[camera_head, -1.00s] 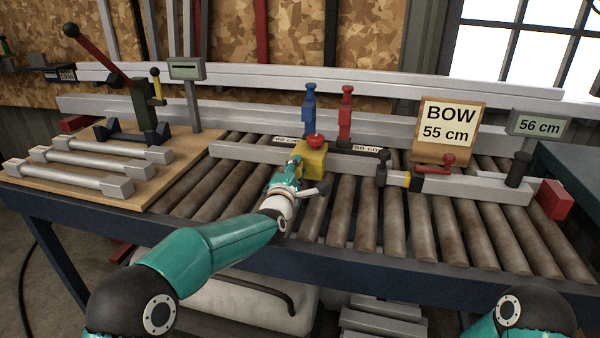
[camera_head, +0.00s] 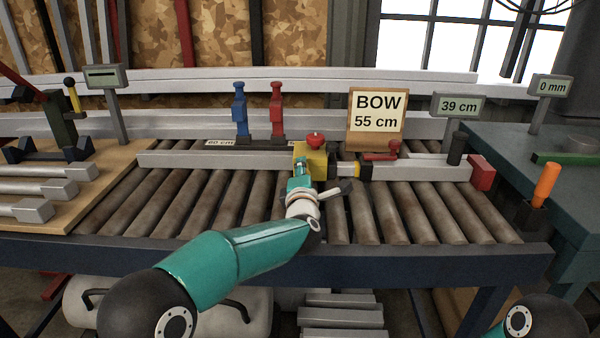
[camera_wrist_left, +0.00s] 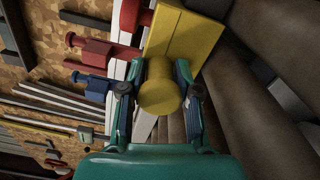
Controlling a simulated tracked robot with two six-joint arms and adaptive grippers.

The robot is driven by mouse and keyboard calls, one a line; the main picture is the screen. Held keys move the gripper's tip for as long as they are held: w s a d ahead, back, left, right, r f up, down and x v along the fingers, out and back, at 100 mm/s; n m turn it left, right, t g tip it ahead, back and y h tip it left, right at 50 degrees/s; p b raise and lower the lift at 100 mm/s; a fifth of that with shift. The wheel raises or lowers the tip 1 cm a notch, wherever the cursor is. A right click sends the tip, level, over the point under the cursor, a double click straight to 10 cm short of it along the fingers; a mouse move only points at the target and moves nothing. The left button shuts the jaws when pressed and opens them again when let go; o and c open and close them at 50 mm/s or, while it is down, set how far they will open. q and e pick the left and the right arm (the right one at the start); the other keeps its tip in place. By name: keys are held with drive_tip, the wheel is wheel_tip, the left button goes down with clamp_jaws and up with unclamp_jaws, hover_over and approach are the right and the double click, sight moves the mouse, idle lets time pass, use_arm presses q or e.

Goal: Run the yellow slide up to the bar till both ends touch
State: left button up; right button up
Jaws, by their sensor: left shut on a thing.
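The yellow slide (camera_head: 316,160) is a block with a red knob on top, at the right end of a long grey rail (camera_head: 215,159) above the rollers. My left gripper (camera_head: 299,178) is shut on the slide's round yellow grip (camera_wrist_left: 160,94), which shows between the fingers in the left wrist view. My right gripper is out of view.
A display (camera_head: 459,106) reads 39 cm; another (camera_head: 553,86) reads 0 mm. A sign (camera_head: 376,118) says BOW 55 cm. Blue (camera_head: 241,112) and red (camera_head: 277,112) clamp-like pieces stand behind the rail. The rollers (camera_head: 170,200) in front are clear.

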use_arm(q)
drive_tip(key=shift+d+f, duration=0.2)
drive_tip(key=shift+f, duration=0.05)
drive_tip(key=o, duration=0.9)
drive_tip(key=shift+c, duration=0.2)
drive_tip(key=shift+o, duration=0.2)
drive_tip(key=shift+r, duration=0.1)
drive_tip(key=shift+s, duration=0.1)
drive_tip(key=s, duration=1.1)
drive_tip(key=shift+s, duration=0.4)
